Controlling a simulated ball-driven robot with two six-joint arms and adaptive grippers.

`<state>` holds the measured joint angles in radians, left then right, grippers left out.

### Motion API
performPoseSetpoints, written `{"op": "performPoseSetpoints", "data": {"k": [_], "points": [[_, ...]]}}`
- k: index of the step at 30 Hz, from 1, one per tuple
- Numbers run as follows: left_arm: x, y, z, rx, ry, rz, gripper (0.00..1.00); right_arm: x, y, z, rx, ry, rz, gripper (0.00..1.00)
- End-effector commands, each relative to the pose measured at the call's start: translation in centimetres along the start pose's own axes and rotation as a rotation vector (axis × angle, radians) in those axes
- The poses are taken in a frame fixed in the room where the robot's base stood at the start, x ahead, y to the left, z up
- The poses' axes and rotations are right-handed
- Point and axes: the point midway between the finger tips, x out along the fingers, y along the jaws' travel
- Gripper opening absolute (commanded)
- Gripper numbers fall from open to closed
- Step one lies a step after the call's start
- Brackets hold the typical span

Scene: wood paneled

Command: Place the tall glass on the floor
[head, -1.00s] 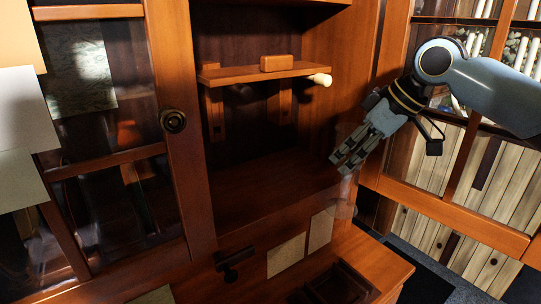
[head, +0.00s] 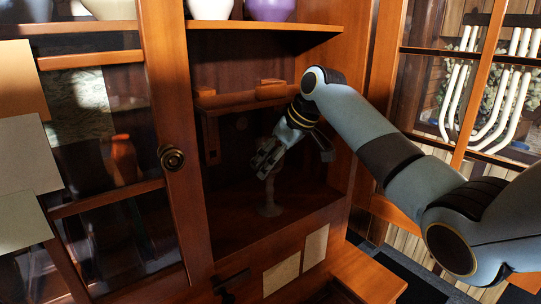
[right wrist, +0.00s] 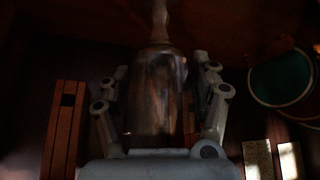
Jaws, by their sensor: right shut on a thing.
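The tall glass (head: 269,206) is clear, with a stem and round foot showing below my right gripper (head: 266,166) in the head view. My right gripper is shut on it, inside the cabinet, over its dark lower floor (head: 228,222). In the right wrist view the glass (right wrist: 155,95) lies between the two fingers of the gripper (right wrist: 160,95), its stem pointing away. The glass looks roughly upright. I cannot tell whether its foot touches the cabinet floor. My left gripper is not in view.
A small wooden shelf (head: 232,100) with a wooden block (head: 272,90) is behind the gripper. A white pot (head: 210,8) and a purple pot (head: 270,9) stand on the upper shelf. A glazed door with a dark knob (head: 172,157) stands at left.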

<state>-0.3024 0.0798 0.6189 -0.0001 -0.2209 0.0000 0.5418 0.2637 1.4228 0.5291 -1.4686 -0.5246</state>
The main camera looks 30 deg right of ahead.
Motion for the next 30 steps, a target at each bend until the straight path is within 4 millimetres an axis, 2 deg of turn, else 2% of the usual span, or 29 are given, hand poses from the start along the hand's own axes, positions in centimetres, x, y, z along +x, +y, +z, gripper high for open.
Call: {"op": "performPoseSetpoints", "data": {"k": [10,11,17,26,30], "points": [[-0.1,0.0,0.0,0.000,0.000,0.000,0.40,0.1,0.1,0.1,-0.001,0.003,0.002,0.19],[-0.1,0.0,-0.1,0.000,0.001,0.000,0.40,0.2,0.1,0.2,0.000,0.002,0.002,0.64],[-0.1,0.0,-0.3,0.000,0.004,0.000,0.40,0.2,0.1,0.2,0.000,0.002,0.002,0.91],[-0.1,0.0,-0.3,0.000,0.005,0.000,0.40,0.1,0.1,0.1,-0.001,0.003,0.002,0.92],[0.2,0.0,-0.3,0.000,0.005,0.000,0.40,-1.3,0.2,0.1,-0.003,0.004,0.005,0.92]]}}
